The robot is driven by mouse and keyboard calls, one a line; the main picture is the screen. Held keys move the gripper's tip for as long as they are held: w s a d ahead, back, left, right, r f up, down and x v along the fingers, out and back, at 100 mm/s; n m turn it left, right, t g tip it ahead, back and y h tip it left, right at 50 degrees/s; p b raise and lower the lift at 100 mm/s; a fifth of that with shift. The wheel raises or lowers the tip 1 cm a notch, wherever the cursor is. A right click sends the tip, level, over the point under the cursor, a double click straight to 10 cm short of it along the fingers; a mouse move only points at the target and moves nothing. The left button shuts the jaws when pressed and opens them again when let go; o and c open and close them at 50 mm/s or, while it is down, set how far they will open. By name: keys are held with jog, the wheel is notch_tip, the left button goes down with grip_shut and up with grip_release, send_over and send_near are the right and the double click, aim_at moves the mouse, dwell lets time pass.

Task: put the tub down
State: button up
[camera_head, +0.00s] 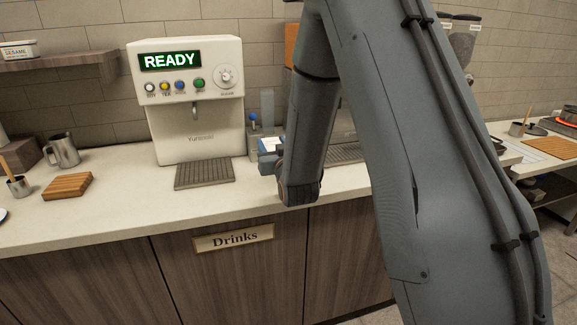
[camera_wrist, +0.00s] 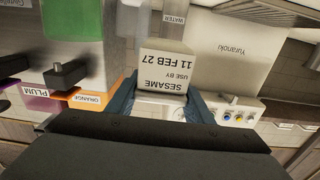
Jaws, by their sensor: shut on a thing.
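The tub (camera_wrist: 163,68) fills the middle of the wrist view, with a pale label reading SESAME, USE BY 11 FEB 27, upside down. My gripper (camera_wrist: 162,104) is shut on it, with one blue-grey finger on each side. In the head view, my gripper (camera_head: 268,158) is just right of the white drinks machine (camera_head: 197,128), above the back part of the counter (camera_head: 110,216). Only a small pale patch shows at the gripper there, and my arm hides most of that area. I cannot tell the gap between the tub and any surface below.
A dark drip tray (camera_head: 205,173) lies before the machine. A metal jug (camera_head: 64,151), a wooden block (camera_head: 68,186) and a small cup (camera_head: 19,186) stand left. A shelf (camera_head: 60,63) bears a SESAME container (camera_head: 18,50). ORANGE (camera_wrist: 88,99) and PLUM (camera_wrist: 41,92) labels show beside my gripper.

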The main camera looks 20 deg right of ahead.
jog(key=shift+f+p, duration=0.8)
jog(key=shift+f, duration=3.35)
jog(key=shift+f, duration=0.1)
jog(key=o, duration=1.3)
